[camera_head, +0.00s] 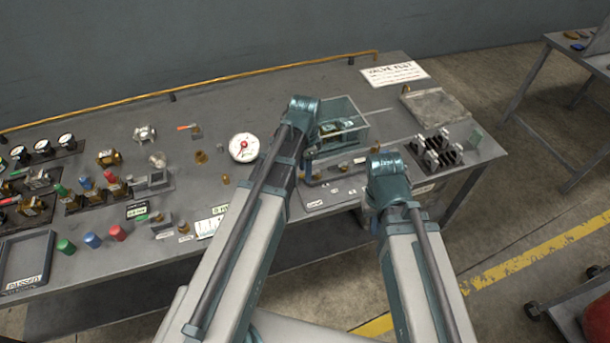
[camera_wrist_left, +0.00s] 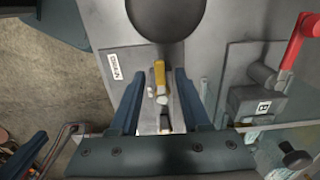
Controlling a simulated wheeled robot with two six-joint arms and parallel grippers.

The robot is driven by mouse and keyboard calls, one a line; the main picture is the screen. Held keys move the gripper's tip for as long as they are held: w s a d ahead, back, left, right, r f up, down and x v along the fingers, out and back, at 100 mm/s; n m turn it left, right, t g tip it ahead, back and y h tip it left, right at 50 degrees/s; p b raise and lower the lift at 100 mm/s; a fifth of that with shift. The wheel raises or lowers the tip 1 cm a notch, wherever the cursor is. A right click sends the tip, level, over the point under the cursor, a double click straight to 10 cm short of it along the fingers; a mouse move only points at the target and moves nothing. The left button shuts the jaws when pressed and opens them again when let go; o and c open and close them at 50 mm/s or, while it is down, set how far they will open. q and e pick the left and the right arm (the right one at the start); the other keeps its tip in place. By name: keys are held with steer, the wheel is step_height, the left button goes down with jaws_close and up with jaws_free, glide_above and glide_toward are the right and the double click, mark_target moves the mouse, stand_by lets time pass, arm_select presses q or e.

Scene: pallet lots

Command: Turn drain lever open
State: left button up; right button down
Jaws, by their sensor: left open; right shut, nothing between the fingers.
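The drain lever (camera_wrist_left: 160,74) shows in the left wrist view as a short yellow handle with a pale rounded end. It stands by a small white label (camera_wrist_left: 115,67) on a grey plate. My left gripper (camera_wrist_left: 159,85) is open, with one blue finger on each side of the lever and visible gaps beside it. In the head view my left arm hides most of this gripper and the lever. My right gripper (camera_wrist_left: 27,152) is partly seen as a blue finger at the lower left of the left wrist view, shut and empty, apart from the lever.
A red lever (camera_wrist_left: 300,42) stands to the right in the left wrist view. In the head view a clear-walled box (camera_head: 352,112) stands behind the plate, and a black rack (camera_head: 435,150) is at the right. Gauges and valves crowd the bench's left side.

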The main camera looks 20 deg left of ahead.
arm_select(q)
jaws_close()
stand_by(0.3)
steer(key=shift+s, duration=0.1)
steer(key=n, duration=0.2)
steer(key=s+d+n, duration=0.1)
steer(key=n, duration=0.1)
steer(key=shift+d+n, duration=0.1)
steer(key=shift+n, duration=0.2)
steer(key=n, duration=0.1)
steer(key=d+n, duration=0.1)
steer(key=n, duration=0.2)
steer(key=shift+s+d, duration=0.25)
steer(key=shift+s, duration=0.05)
steer(key=n, duration=0.1)
steer(key=d+n, duration=0.1)
steer(key=n, duration=0.3)
steer(key=shift+d, duration=0.25)
steer(key=shift+w+d+n, duration=0.2)
steer(key=shift+d+n, duration=0.15)
steer(key=shift+n, duration=0.7)
steer(key=shift+w+d+n, duration=0.15)
steer(key=shift+d+n, duration=0.2)
steer(key=shift+n, duration=0.7)
